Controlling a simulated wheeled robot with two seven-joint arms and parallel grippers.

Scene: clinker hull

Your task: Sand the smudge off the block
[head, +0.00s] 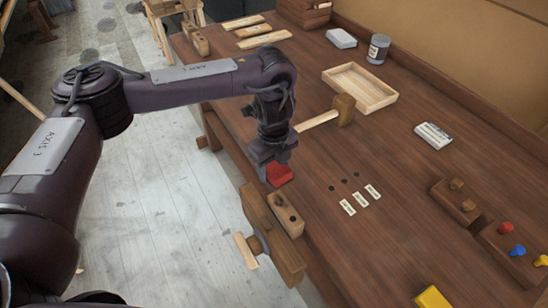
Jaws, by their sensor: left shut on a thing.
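My left gripper (273,156) is shut on a red block (280,174), which looks like the sanding tool. It holds this close to the bench's near edge; I cannot tell whether the red block touches the bench top. A light wooden block (287,214) with small dark spots sits just below it in the picture, beside the brown wooden vise (257,212) at the bench edge. I cannot tell which dark spot is a smudge. The red block and the wooden block look apart. My right gripper is not in view.
The bench (400,185) holds a mallet (345,109), an open wooden tray (335,77), a tin (378,49), a white packet (433,135), paper labels (360,200), peg blocks (455,202) and a yellow item (432,297). The middle of the bench is mostly clear.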

